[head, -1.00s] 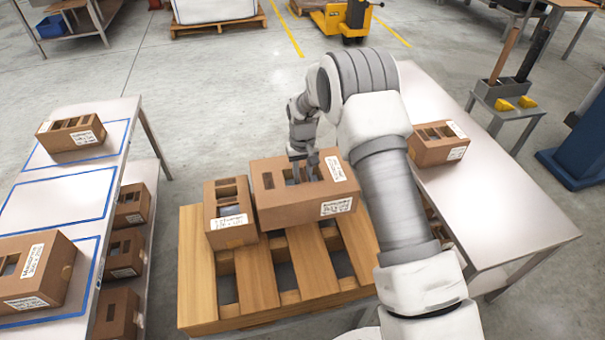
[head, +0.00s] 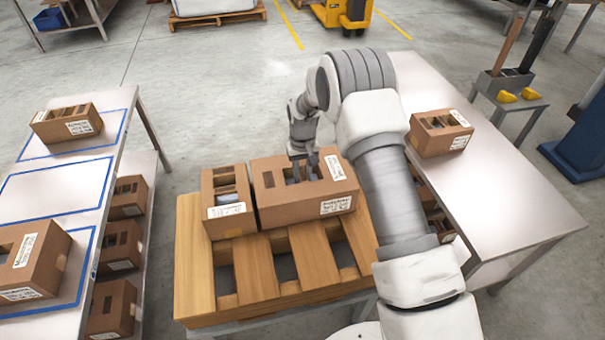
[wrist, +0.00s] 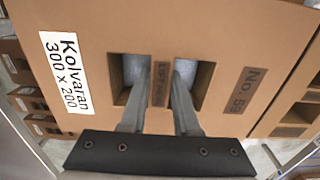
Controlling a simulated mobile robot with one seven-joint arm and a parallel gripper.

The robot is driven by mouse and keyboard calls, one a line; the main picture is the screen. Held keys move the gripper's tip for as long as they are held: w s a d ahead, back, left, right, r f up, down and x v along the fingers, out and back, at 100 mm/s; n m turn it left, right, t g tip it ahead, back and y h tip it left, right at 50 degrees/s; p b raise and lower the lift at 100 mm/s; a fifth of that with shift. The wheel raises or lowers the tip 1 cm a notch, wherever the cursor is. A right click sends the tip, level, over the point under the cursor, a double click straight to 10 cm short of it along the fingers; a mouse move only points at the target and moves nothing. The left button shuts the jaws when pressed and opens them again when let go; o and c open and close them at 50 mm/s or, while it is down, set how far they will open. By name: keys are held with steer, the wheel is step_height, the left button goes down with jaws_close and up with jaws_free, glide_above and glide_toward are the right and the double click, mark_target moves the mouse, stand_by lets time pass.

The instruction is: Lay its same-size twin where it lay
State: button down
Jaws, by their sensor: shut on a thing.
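My gripper (wrist: 159,118) is shut on the lift bar between two slots in the top of a large brown box (head: 290,213). In the wrist view this box (wrist: 215,25) reads "Kolvaran 300 x 200" and "No. 59". It is level at the right of the wooden pallet (head: 255,270); I cannot tell whether it touches the slats. A narrower box (head: 232,227) stands close on its left. On the left table (head: 60,165), blue outlines mark places: a box (head: 68,127) lies in the back one, a larger box (head: 50,262) in the front one, and the middle outline (head: 58,188) is empty.
A smaller box (head: 440,142) stands at the back of the right table (head: 510,222), whose front is bare. Several boxes (head: 122,245) sit on the shelf under the left table. A small stand (head: 515,103) and a blue post (head: 585,140) are at the right.

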steer(key=shift+f, duration=0.25)
steer(key=c, duration=0.6)
jaws_free()
steer(key=shift+o, duration=0.2)
step_height(320, 180, up, 18)
steer(key=p, duration=0.1)
steer(key=shift+f+p, duration=0.2)
steer(key=shift+p, duration=0.15)
